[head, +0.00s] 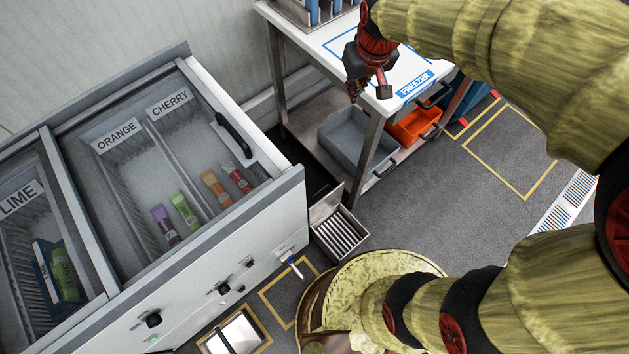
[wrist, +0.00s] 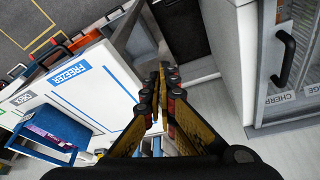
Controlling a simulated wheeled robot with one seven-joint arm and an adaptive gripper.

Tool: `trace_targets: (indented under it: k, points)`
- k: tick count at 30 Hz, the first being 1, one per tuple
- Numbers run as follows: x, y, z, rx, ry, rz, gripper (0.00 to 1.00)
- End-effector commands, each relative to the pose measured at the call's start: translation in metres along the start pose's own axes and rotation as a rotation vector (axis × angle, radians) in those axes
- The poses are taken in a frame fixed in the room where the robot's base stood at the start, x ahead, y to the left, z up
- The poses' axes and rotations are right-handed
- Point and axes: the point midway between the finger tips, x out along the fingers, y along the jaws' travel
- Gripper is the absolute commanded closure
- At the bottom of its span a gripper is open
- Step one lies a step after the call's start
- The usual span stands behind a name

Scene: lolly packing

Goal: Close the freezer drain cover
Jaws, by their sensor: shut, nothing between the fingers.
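A small metal floor box with a slatted grate (head: 338,233) stands at the freezer's front right corner. A flap (head: 326,204) at its back edge is raised, so it looks like an open drain cover. My gripper (head: 354,94) is shut and empty, above the left end of the worktable, well apart from the drain. In the wrist view my gripper (wrist: 163,73) shows closed fingers. The drain cannot be made out there.
The worktable (head: 336,48) with a FREEZER label stands behind the drain; its shelf holds a grey bin (head: 345,140) and an orange bin (head: 412,127). Several coloured tubes lie inside the freezer. Grey floor (head: 430,205) right of the drain is clear.

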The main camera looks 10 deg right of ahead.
Motion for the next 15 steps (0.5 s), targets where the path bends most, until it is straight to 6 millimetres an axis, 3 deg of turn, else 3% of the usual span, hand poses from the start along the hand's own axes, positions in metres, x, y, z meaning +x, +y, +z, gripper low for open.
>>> trace_targets:
  k: [6, 15]
  points:
    - [0.074, -0.011, -0.043, -0.064, -0.063, -0.015, 1.00]
    - [0.192, -0.032, -0.075, -0.149, -0.139, -0.035, 1.00]
